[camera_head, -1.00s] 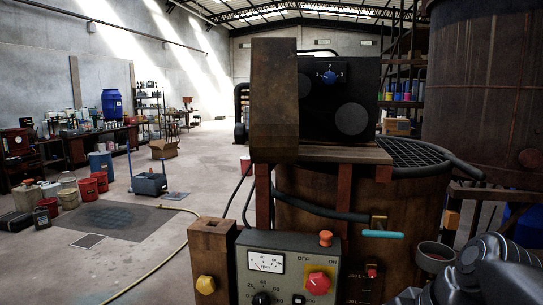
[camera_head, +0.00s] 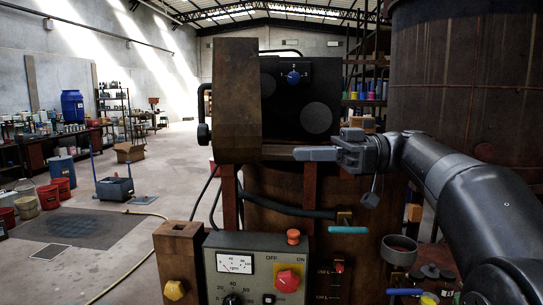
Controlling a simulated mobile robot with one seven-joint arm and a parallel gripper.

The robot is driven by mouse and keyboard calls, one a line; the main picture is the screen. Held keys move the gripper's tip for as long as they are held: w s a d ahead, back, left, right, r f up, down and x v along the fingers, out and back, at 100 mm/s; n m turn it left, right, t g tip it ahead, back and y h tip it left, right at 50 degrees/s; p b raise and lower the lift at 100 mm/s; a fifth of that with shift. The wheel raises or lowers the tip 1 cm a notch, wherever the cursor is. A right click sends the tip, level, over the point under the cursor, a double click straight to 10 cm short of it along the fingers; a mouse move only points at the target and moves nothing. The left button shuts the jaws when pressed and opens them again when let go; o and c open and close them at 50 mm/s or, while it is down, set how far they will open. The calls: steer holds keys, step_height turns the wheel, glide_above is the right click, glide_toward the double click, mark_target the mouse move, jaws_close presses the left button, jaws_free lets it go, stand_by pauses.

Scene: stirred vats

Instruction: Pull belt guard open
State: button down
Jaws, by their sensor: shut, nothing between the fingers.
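The belt guard (camera_head: 236,105) is a rusty brown metal cover at the upper middle of the head view. It stands out at the left side of a dark drive plate (camera_head: 303,100) with two round grey discs, which lies uncovered. My gripper (camera_head: 297,154) reaches in from the right with its fingers shut and empty, pointing left. It is in front of the plate's lower edge, to the right of the guard. A small gap shows between fingertips and guard; the depth between them is hard to tell.
A control box (camera_head: 257,265) with dial and red knob stands below. A turquoise-handled valve (camera_head: 347,230) and a black hose (camera_head: 285,209) are under my gripper. A large rusty vat (camera_head: 440,75) stands behind my arm. Open floor lies to the left.

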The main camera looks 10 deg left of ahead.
mark_target(217, 156)
steer(key=x, duration=1.3)
steer(key=shift+a, duration=0.1)
steer(key=shift+s+a+t, duration=0.25)
steer(key=shift+a+t, duration=0.05)
steer(key=shift+a, duration=0.25)
steer(key=a+m+t, duration=0.3)
steer(key=a+t, duration=0.1)
steer(key=a, duration=0.7)
steer(key=shift+s, duration=0.5)
